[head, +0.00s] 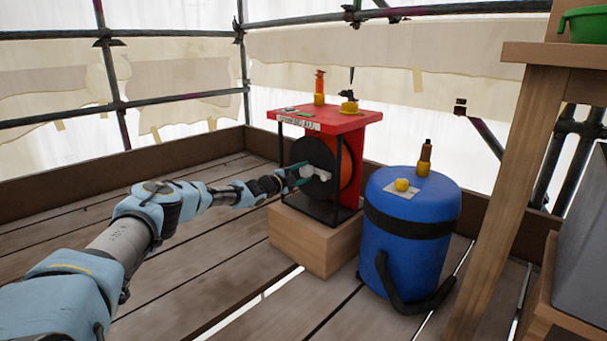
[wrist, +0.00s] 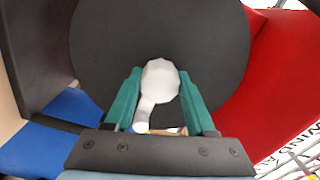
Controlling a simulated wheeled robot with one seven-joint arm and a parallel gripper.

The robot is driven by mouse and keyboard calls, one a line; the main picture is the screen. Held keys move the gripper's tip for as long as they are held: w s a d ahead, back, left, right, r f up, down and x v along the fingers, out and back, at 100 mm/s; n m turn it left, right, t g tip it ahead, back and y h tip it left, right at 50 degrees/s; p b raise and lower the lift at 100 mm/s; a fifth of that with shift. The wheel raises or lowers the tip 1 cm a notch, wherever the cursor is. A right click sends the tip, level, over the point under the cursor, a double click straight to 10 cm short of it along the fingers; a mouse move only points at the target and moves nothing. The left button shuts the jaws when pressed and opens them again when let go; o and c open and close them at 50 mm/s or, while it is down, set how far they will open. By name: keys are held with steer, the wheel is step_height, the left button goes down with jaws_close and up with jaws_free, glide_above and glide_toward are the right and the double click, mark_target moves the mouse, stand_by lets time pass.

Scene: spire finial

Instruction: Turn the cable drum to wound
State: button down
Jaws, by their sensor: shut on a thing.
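The cable drum (head: 324,163) has a black round face and an orange rim behind it. It sits in a black frame under a red top (head: 330,117), on a wooden block (head: 312,237). The drum's black face also fills the upper middle of the wrist view (wrist: 160,40). A white handle (wrist: 160,82) stands on that face. My gripper (head: 297,174) reaches the drum from the left. In the wrist view its green fingers (wrist: 160,95) are on either side of the white handle, shut on it. The handle's lower end is partly hidden by the gripper.
A blue barrel (head: 410,240) with a black strap stands close to the right of the drum. Bottles and small items stand on the red top. A wooden table (head: 530,54) is at the far right. The plank floor at left is clear.

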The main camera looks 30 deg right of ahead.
steer(key=shift+s+d, duration=0.15)
steer(key=shift+c, duration=1.2)
jaws_free()
steer(key=shift+a+p, duration=0.4)
steer(key=shift+a, duration=0.2)
steer(key=p+v, duration=0.4)
steer(key=v, duration=0.5)
steer(key=shift+a, duration=0.35)
steer(key=shift+s, duration=0.15)
